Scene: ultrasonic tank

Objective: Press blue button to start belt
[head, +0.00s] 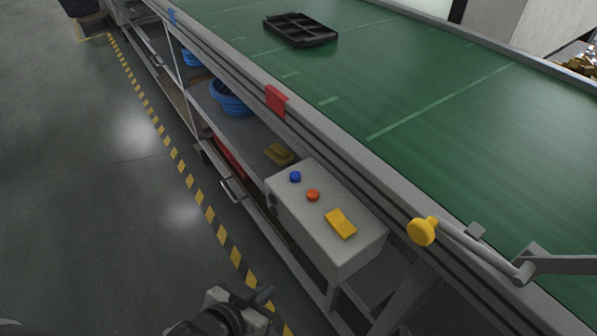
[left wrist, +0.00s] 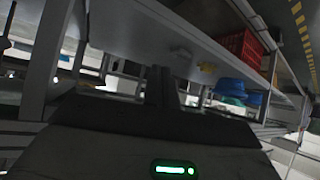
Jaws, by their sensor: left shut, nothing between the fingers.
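The blue button (head: 295,177) is a small round knob on top of a grey control box (head: 355,258), near its far left corner. The box is fixed at the side of the conveyor. An orange button (head: 313,195) and a yellow rocker-like piece (head: 341,223) sit beside it on the same face. My left gripper (head: 264,294) is at the bottom of the head view, in front of the box and well apart from the button. Its fingers (left wrist: 160,86) are shut and empty in the left wrist view. The button is not visible in the left wrist view. My right gripper is not in view.
The green belt (head: 430,95) carries a black compartment tray (head: 301,29). A yellow knob (head: 422,231) juts from the belt's side rail, right of the box. Blue baskets (head: 231,98) and a yellow-brown item (head: 279,154) lie on the shelf below. The floor at left is clear.

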